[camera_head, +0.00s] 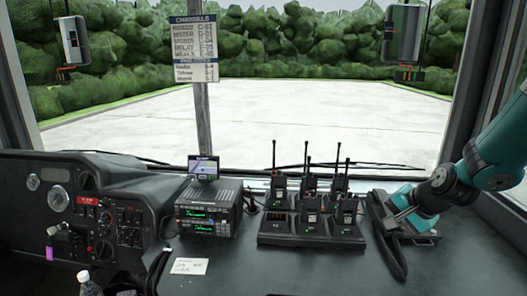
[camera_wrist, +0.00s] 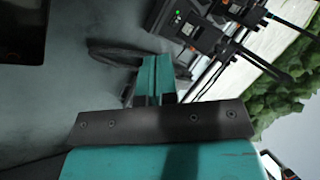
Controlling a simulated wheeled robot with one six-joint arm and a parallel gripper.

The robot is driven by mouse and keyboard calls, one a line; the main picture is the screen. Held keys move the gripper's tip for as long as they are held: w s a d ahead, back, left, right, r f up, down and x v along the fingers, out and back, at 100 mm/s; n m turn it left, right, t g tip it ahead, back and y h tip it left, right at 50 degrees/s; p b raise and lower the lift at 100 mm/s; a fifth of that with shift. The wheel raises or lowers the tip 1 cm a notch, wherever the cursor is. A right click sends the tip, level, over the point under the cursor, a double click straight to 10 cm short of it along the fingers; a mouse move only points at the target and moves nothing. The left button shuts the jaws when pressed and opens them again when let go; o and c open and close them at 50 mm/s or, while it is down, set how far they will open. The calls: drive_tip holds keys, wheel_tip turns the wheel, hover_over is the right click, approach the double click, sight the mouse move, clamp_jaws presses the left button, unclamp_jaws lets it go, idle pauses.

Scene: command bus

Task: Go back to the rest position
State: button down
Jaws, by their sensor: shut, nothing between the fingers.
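My gripper (camera_wrist: 154,62) is shut, with its two teal fingers side by side and nothing between them in the wrist view. In the head view my gripper (camera_head: 404,204) is at the right, low over the dark dashboard, just right of the radio charger. A black curved strap-like thing (camera_head: 386,240) lies beside it. Part of a black loop (camera_wrist: 108,50) also shows near the fingertips in the wrist view. Whether the fingers touch it cannot be told.
A charger rack (camera_head: 310,243) holds several upright radios with antennas, close left of my gripper. Left of it stand a radio unit (camera_head: 209,212) with a small screen and a paper note (camera_head: 189,266). The windshield is behind. The front right dashboard is clear.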

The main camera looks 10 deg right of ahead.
drive_tip(key=s+a+r+n+g+y, duration=0.1)
drive_tip(key=s+a+r+n, duration=0.15)
drive_tip(key=a, duration=0.45)
drive_tip(key=s+a+r+n+g+y, duration=0.1)
drive_tip(key=s+a+r+n, duration=0.1)
drive_tip(key=a+r+n, duration=0.3)
drive_tip(key=s+a+r+n+g, duration=0.1)
drive_tip(key=s+a+n+g, duration=0.1)
drive_tip(key=s+a+n, duration=0.4)
drive_tip(key=s+a+r+n+g, duration=0.2)
drive_tip(key=s+a+n, duration=0.3)
drive_tip(key=s+a, duration=0.3)
drive_tip(key=s, duration=0.4)
drive_tip(key=shift+s+r+n+g, duration=0.2)
drive_tip(key=shift+s+n+g, duration=0.1)
drive_tip(key=shift+n, duration=0.05)
